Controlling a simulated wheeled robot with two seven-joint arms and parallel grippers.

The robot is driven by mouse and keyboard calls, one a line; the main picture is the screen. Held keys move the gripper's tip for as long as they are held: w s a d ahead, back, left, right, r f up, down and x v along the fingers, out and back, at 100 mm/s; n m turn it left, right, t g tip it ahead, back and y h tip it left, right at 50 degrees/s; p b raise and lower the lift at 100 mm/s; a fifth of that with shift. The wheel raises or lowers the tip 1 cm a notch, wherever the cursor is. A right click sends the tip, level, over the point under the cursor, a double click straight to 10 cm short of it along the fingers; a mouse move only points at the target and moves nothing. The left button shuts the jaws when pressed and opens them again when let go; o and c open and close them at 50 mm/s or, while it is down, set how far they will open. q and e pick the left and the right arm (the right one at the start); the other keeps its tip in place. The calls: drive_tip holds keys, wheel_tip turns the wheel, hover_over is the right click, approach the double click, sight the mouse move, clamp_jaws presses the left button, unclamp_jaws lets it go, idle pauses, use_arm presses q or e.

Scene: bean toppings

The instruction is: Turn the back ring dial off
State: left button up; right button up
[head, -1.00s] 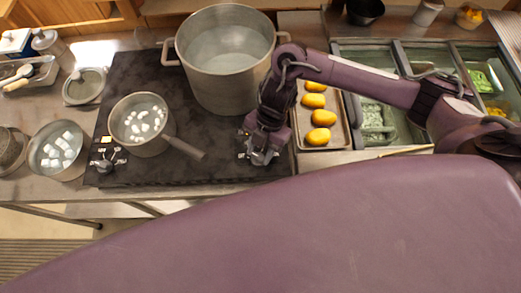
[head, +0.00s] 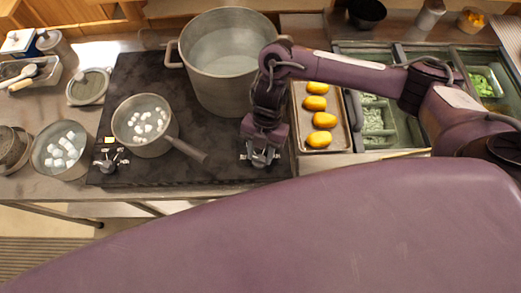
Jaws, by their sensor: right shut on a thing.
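The dark cooktop (head: 215,172) carries a metal dial (head: 108,163) at its front left, with a small lit display (head: 108,141) beside it. My right gripper (head: 259,160) points down at the cooktop's front right. It is shut on the right-hand dial there, which the fingers mostly hide, so its setting cannot be read. A large pot (head: 188,68) of clear liquid stands on the back of the cooktop. A small saucepan (head: 157,147) with white pieces in liquid stands at the front left. My left gripper is not in view.
A tray (head: 340,147) of yellow items lies right of the cooktop, close to my right arm. Topping bins (head: 378,142) are further right. A bowl (head: 45,167) of white cubes stands left. The saucepan handle (head: 187,149) points toward my right gripper.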

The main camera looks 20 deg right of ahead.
drive_tip(key=o, duration=1)
drive_tip(key=shift+r, duration=0.1)
drive_tip(key=v, duration=0.7)
drive_tip(key=shift+r, duration=0.3)
